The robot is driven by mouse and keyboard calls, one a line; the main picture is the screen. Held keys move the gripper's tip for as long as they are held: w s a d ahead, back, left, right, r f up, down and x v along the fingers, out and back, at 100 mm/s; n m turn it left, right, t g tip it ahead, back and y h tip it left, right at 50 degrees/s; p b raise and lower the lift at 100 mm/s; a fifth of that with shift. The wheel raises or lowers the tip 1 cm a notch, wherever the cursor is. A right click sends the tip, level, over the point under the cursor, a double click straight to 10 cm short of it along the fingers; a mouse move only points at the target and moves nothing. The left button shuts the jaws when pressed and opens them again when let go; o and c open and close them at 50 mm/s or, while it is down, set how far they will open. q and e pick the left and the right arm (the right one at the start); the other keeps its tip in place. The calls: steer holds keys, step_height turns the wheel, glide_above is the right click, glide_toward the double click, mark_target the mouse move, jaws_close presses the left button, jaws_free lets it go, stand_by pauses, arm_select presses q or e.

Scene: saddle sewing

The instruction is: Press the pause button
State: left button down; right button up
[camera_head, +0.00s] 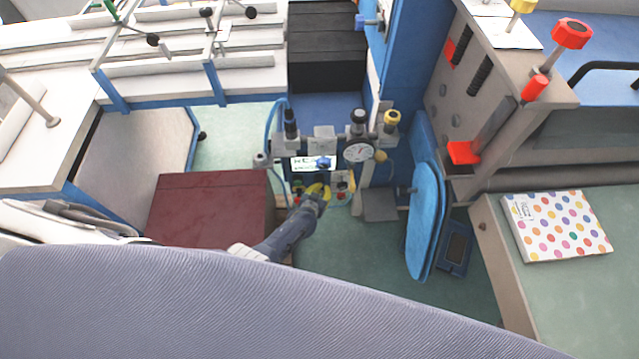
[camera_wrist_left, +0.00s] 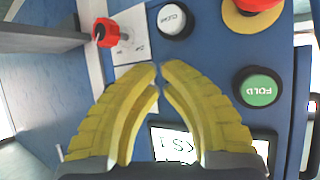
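A control panel with a lit screen (camera_head: 300,163) and small buttons stands at the centre of the head view. My left gripper (camera_head: 318,189) reaches up to its front, its yellow fingers covering part of the buttons. In the left wrist view, the two fingertips (camera_wrist_left: 160,74) are together and hold nothing. Beyond them are a white CLEAR button (camera_wrist_left: 172,19), a green FOLD button (camera_wrist_left: 259,89), a red button (camera_wrist_left: 255,5) on a yellow base and a red knob (camera_wrist_left: 105,32). The screen (camera_wrist_left: 172,146) shows between the fingers. I cannot read a pause label. My right gripper is in neither view.
A pressure gauge (camera_head: 358,151) and black and yellow knobs top the panel. A dark red box (camera_head: 205,208) stands left of my left arm. A blue padded board (camera_head: 424,222) stands to the right. A polka-dot box (camera_head: 556,226) lies on the right-hand surface.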

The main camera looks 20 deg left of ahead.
arm_select(q)
steer(key=shift+s+d, duration=0.25)
steer(key=shift+s, duration=0.5)
steer(key=shift+s+d, duration=0.3)
steer(key=shift+s, duration=0.5)
steer(key=shift+s+d, duration=0.25)
steer(key=shift+s, duration=0.5)
steer(key=shift+s+d, duration=0.3)
steer(key=shift+s, duration=0.5)
steer(key=s+a+f+m+g, duration=0.1)
steer(key=s+a+f+g, duration=0.15)
steer(key=s+f, duration=0.7)
steer(key=s+a+f+g, duration=0.1)
steer(key=s+f+g, duration=0.4)
steer(key=s, duration=0.8)
steer(key=s+a+f+g, duration=0.1)
steer(key=s+a+f, duration=0.1)
steer(key=s, duration=0.7)
steer(key=s+a+f+m+g, duration=0.1)
steer(key=s+a+f, duration=0.1)
steer(key=s, duration=0.7)
steer(key=s+a+f+g, duration=0.1)
steer(key=s+a+f, duration=0.1)
steer(key=s, duration=0.7)
steer(key=shift+a+f+m+y, duration=0.3)
steer(key=shift+a+f+y, duration=0.1)
steer(key=shift+a, duration=0.4)
